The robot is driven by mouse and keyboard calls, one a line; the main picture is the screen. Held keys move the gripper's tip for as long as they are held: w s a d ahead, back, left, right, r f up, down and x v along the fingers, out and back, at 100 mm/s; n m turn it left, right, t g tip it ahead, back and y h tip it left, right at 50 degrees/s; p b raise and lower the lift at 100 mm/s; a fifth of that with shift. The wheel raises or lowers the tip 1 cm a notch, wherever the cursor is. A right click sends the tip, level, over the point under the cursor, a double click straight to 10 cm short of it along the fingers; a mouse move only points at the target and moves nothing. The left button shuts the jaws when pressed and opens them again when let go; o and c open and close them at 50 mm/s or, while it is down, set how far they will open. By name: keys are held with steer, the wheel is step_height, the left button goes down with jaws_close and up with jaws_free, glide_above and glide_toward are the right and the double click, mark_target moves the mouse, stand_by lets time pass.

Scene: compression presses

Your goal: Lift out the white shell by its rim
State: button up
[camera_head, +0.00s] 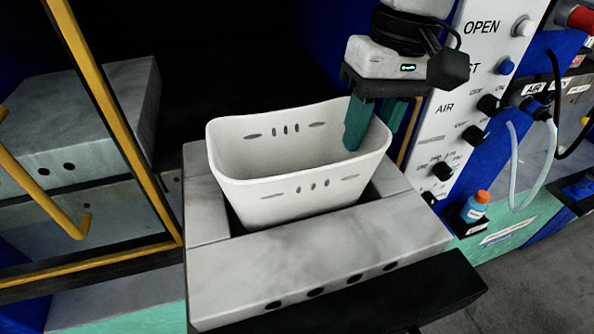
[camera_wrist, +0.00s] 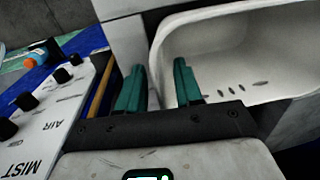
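The white shell (camera_head: 300,190) is an open, tub-like piece with slots in its walls. It sits in a grey mould block (camera_head: 320,255) in the head view, its upper part standing above the block. My gripper (camera_head: 370,130) is at the shell's right end, pointing down. One teal finger is inside the shell and the other is outside its right wall. In the wrist view the shell (camera_wrist: 235,65) lies to the right, and its rim runs between the spread fingers of my gripper (camera_wrist: 159,68). Gaps show beside the rim, so the fingers are open. The outer fingertip is hidden in the head view.
A control panel (camera_head: 485,75) with knobs and buttons stands close to the right of my gripper. A yellow-framed door (camera_head: 120,120) is at the left. A small blue bottle with an orange cap (camera_head: 475,207) stands at the right. The space above the shell's left part looks clear.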

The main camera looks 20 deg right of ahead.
steer(key=shift+c, duration=0.5)
jaws_close()
